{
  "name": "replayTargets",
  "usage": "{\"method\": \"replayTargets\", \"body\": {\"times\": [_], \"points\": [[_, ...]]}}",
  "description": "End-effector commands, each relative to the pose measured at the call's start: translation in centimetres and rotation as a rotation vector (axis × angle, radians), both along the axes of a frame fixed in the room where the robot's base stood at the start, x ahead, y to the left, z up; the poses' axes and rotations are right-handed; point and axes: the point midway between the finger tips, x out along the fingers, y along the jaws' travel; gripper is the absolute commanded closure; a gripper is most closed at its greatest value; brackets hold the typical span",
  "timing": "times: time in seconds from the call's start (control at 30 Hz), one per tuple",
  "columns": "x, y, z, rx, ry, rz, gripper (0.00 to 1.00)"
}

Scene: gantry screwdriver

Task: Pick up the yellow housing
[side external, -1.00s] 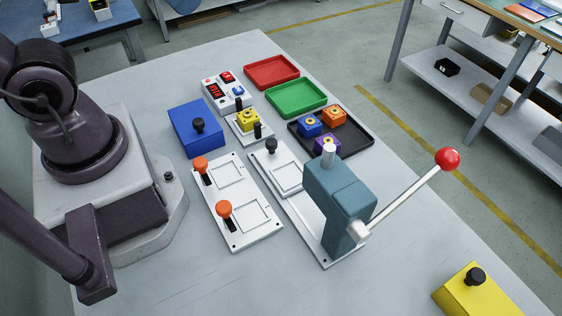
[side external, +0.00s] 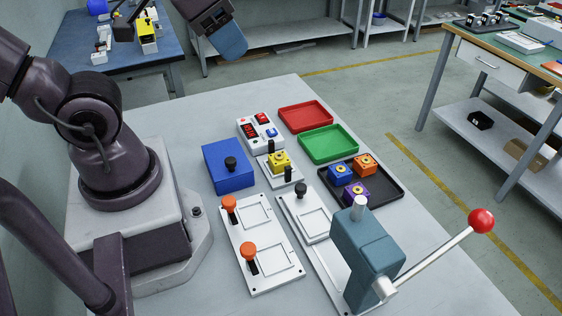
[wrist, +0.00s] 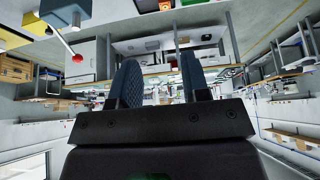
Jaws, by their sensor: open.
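The yellow housing (side external: 280,161), a small cube with a ring on its top, sits in a small white fixture (side external: 293,182) near the middle of the bench in the side external view. A black post stands on either side of it. My gripper (side external: 229,42) shows at the top of that view, its blue finger end pointing down, well above and away from the housing. In the wrist view my gripper (wrist: 160,80) has its two blue ribbed fingers apart with nothing between them. I cannot make out the housing in the wrist view.
A blue box (side external: 228,168) stands left of the fixture, and a control box (side external: 261,133) with a red display behind it. A black tray (side external: 387,178) holds blue, orange and purple housings. A teal press (side external: 367,255) with a red-balled lever (side external: 481,221) stands in front. Red (side external: 305,115) and green (side external: 330,142) trays are empty.

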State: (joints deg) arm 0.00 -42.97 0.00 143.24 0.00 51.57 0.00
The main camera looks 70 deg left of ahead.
Motion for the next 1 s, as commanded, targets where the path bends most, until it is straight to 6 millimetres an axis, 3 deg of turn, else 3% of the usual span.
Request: {"method": "replayTargets", "body": {"times": [0.03,0.13,0.47,0.57,0.77,1.0], "points": [[0.0,0.0,0.0,0.000,0.000,0.000,0.48],[0.0,0.0,0.0,0.000,0.000,0.000,0.26],[0.0,-0.5,-0.2,0.001,0.008,-0.025,0.26],[0.4,-1.5,-1.7,-0.011,0.087,-0.079,0.26],[2.1,-3.2,-6.9,-0.064,0.343,-0.112,0.26],[4.2,-3.6,-14.1,-0.049,0.570,0.215,0.26]]}}
